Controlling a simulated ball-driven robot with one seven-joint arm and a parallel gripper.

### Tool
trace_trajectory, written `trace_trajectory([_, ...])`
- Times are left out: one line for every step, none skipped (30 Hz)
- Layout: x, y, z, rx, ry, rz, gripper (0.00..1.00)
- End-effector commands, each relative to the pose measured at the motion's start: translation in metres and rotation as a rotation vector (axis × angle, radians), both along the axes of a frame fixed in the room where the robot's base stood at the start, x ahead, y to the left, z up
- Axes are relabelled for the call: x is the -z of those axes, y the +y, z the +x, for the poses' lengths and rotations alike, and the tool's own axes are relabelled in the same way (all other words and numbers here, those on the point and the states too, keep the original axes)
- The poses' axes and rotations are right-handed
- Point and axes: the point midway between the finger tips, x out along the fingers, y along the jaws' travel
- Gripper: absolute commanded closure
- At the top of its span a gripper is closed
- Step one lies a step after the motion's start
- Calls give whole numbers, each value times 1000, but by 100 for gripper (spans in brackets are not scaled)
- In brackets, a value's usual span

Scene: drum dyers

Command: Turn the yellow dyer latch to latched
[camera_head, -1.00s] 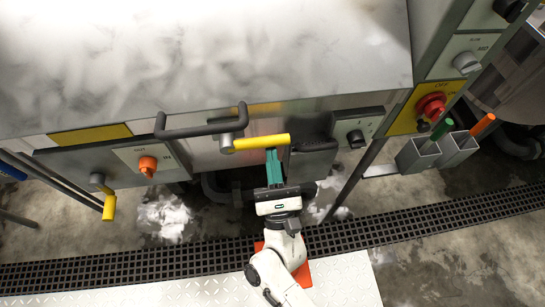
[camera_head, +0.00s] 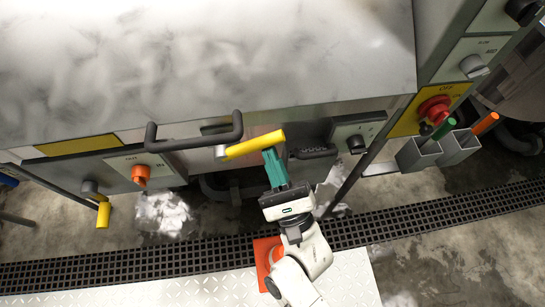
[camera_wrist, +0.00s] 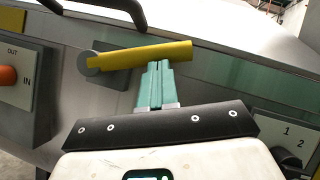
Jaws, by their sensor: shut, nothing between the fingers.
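The yellow dyer latch (camera_head: 254,144) is a yellow bar on a round grey pivot (camera_head: 221,153) at the front of the machine, beside the dark handle. It points right from the pivot, its right end tilted slightly up. In the wrist view the yellow latch (camera_wrist: 150,55) crosses above the fingertips. My gripper (camera_head: 270,153), with green fingers, is shut and empty.
A dark bar handle (camera_head: 194,133) sits left of the latch. An orange knob (camera_head: 140,175), a second yellow lever (camera_head: 103,214) and a red switch (camera_head: 434,108) are on the machine fronts. Grey holders (camera_head: 418,153) stand at right. A black floor grating (camera_head: 140,262) runs below.

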Motion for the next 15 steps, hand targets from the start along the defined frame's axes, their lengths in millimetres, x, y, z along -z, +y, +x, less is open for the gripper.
trace_trajectory([-5,-1,0,2,-12,-44,100])
trace_trajectory([-7,0,0,1,-20,-73,100])
trace_trajectory([-12,0,0,0,-29,-109,100])
trace_trajectory([-15,1,0,0,-36,-136,100])
trace_trajectory([-17,1,0,0,-44,-165,100])
trace_trajectory([-21,2,0,0,-53,-200,100])
trace_trajectory([-24,3,0,-1,-59,-227,100])
trace_trajectory([-27,3,0,0,-66,-252,100])
trace_trajectory([-30,5,-1,-1,-74,-287,100])
trace_trajectory([-32,5,-1,0,-80,-313,100])
trace_trajectory([-35,6,-1,-2,-86,-337,100])
trace_trajectory([-38,7,-1,-1,-95,-368,100])
trace_trajectory([-40,8,-2,-1,-101,-390,100])
trace_trajectory([-42,9,-2,-1,-105,-410,100])
trace_trajectory([-45,10,-2,-1,-112,-438,100])
